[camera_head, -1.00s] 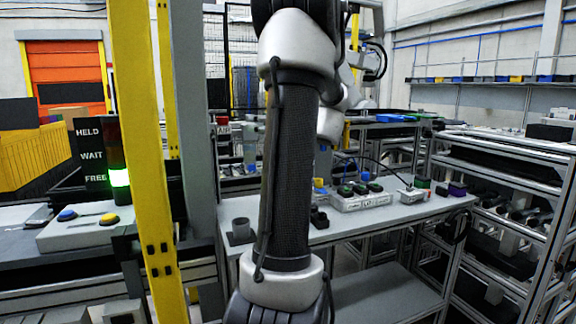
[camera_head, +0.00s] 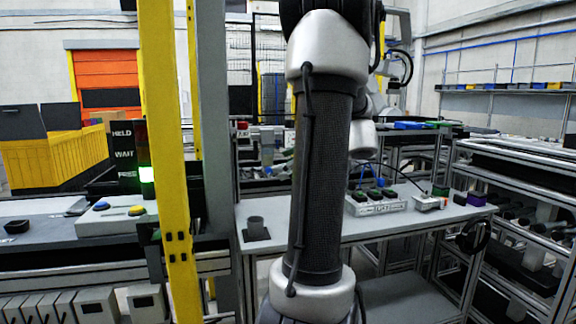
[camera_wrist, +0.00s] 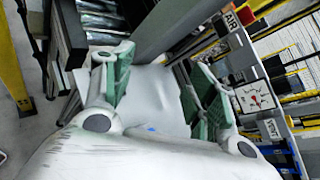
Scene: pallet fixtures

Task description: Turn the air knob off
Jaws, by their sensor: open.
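In the wrist view a small red knob (camera_wrist: 246,15) shows at the upper right, right beside a sign reading AIR (camera_wrist: 230,20). A white dial gauge with a red needle (camera_wrist: 254,97) is on the same panel, lower down. My gripper (camera_wrist: 160,68) has its two green-padded fingers spread with nothing between them. The knob lies beyond and to the right of the right finger, apart from it. In the head view a small red part (camera_head: 242,126) shows behind the bench, left of my arm. My arm hides my gripper there.
A yellow post (camera_head: 170,170) stands close at left. A bench (camera_head: 400,222) holds a grey cup fixture (camera_head: 256,228) and a switch box (camera_head: 376,205). A light tower (camera_head: 146,174) glows green at FREE. A rack (camera_head: 520,225) is at right.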

